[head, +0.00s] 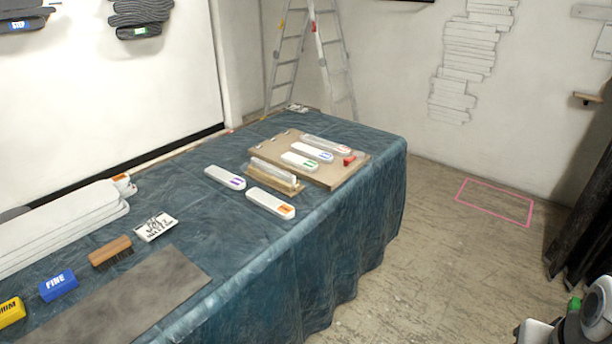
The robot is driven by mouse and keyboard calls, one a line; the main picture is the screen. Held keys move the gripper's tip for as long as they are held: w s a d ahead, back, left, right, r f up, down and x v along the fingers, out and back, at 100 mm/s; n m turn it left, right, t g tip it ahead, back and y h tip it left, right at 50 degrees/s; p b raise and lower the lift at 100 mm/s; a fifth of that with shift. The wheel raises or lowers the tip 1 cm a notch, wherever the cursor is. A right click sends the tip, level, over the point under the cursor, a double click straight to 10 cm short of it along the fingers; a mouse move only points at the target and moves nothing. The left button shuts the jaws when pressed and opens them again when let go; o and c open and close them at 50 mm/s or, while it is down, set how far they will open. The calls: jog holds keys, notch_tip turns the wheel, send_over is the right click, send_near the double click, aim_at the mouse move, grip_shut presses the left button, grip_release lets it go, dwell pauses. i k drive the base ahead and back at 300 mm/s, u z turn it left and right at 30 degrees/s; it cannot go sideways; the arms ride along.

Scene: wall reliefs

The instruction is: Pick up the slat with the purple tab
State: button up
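The slat with the purple tab (220,175) is a short white bar with rounded ends. It lies flat on the blue cloth of the table, left of the wooden holder, with its purple end toward the lower right. Nothing covers it. A similar slat with an orange tab (265,200) lies to its lower right, apart from it. My gripper is not visible; only parts that look like my own arm show at the bottom right corner, far from the slat.
The cloth-covered table (240,260) carries a tan board (335,174) with several slats, a wooden holder (285,185), a card (156,227), a brush (110,253) and stacked white slats (60,225). A ladder (290,60) stands behind. Floor right of the table is clear.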

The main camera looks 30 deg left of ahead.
aim_at(232, 182)
jog(key=u, duration=0.2)
jog(key=k, duration=0.7)
jog(key=u, duration=0.4)
jog(key=i, duration=0.95)
jog(key=u, duration=0.6)
jog(key=i, duration=0.6)
jog(key=u, duration=0.5)
